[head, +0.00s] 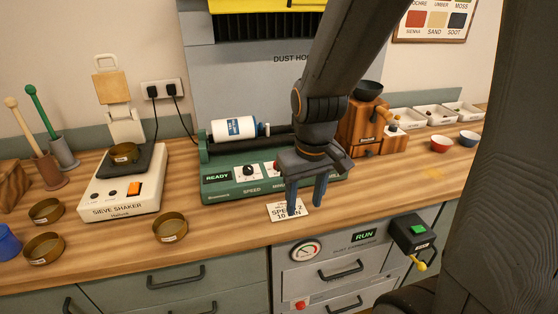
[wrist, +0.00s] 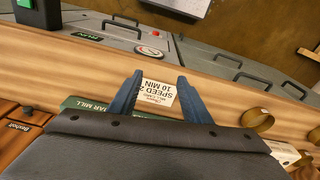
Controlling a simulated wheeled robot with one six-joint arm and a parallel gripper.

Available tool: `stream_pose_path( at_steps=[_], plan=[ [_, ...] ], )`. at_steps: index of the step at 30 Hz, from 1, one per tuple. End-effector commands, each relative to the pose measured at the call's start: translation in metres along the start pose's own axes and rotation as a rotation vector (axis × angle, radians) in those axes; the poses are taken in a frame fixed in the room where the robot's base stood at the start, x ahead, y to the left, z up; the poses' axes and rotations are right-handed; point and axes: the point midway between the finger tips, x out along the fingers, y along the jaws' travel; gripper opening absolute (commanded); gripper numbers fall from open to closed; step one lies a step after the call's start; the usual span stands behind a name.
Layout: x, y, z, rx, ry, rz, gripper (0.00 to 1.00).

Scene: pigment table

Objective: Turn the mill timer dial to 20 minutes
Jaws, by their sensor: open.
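The green jar mill (head: 215,187) stands on the counter in the head view. It has a READY display and a black speed dial (head: 248,170) on a white plate. Beside it, a second white plate, with a label beginning "MIN" below, is mostly hidden behind my gripper (head: 305,206), so I cannot read the timer dial's setting. My gripper is open and empty, pointing down in front of the mill's right half. A white card (head: 280,212) reading "SPEED 2 10 MIN" lies below; the wrist view shows the card (wrist: 157,94) between my fingers (wrist: 160,76), with the mill's edge (wrist: 85,104) behind.
A white jar (head: 233,128) lies on the mill's rollers. The sieve shaker (head: 125,190) and brass sieves (head: 170,227) stand left. A wooden grinder (head: 360,130) and bowls (head: 440,144) stand right. A black switch box (head: 412,235) juts from the counter front.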

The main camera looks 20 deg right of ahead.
Motion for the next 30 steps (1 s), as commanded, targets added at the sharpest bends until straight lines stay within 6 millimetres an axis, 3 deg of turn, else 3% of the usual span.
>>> stream_pose_path(
  at_steps=[3, 9, 15, 22, 30],
  plan=[
    [-0.004, 0.007, -0.057, -0.209, -0.019, -0.005, 0.44],
    [-0.015, 0.018, -0.152, -0.639, -0.063, -0.029, 0.44],
    [-0.024, 0.025, -0.210, -0.943, -0.088, -0.058, 0.44],
    [-0.023, 0.027, -0.227, -1.052, -0.096, -0.071, 0.44],
    [0.014, 0.026, -0.221, -1.050, -0.098, -0.072, 0.44]
  ],
)
